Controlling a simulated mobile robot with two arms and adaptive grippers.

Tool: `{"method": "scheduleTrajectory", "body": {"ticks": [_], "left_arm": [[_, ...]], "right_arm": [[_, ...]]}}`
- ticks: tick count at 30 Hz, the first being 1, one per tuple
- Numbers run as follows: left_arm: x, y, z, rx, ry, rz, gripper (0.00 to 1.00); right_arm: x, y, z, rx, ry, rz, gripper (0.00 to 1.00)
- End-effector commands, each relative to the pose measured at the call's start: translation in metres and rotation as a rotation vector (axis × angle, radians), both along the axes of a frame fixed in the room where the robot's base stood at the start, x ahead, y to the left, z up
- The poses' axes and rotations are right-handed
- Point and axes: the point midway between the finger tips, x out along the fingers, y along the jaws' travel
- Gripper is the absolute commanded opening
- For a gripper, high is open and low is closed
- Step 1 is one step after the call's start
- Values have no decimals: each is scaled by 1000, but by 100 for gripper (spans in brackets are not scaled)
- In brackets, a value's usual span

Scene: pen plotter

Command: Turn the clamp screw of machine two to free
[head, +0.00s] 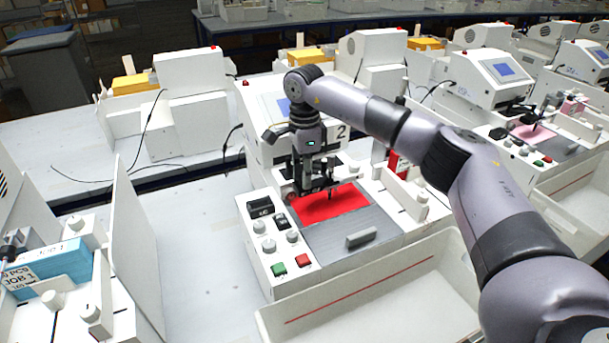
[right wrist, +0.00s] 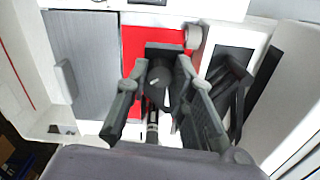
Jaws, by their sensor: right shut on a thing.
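Machine two (head: 290,150), marked with a 2, stands in the middle of the head view with a red sheet (head: 345,203) on its bed. The sheet also shows in the right wrist view (right wrist: 133,42). My right gripper (head: 311,190) reaches down at the pen carriage over the sheet. In the right wrist view its fingers (right wrist: 160,72) are closed on both sides of a dark round knob with a short pale mark, which I take as the clamp screw (right wrist: 158,83). In the head view the gripper hides the screw. My left gripper is out of view.
A control panel with grey knobs, a green button (head: 279,269) and a red button (head: 302,260) lies left of the bed. A grey bar (head: 361,239) lies on the bed. An open white tray (head: 385,300) stands in front. Other machines stand left, right and behind.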

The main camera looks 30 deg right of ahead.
Motion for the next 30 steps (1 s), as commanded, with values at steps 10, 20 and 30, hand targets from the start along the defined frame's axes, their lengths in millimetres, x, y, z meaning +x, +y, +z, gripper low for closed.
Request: {"method": "scheduleTrajectory", "body": {"ticks": [10, 20, 30], "left_arm": [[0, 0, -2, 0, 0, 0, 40], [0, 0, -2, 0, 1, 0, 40], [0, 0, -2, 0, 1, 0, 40]], "right_arm": [[1, -1, 2, 1, -6, 138, 0], [1, 0, 3, 1, -7, 165, 0], [1, -1, 3, 1, -7, 165, 30]]}}
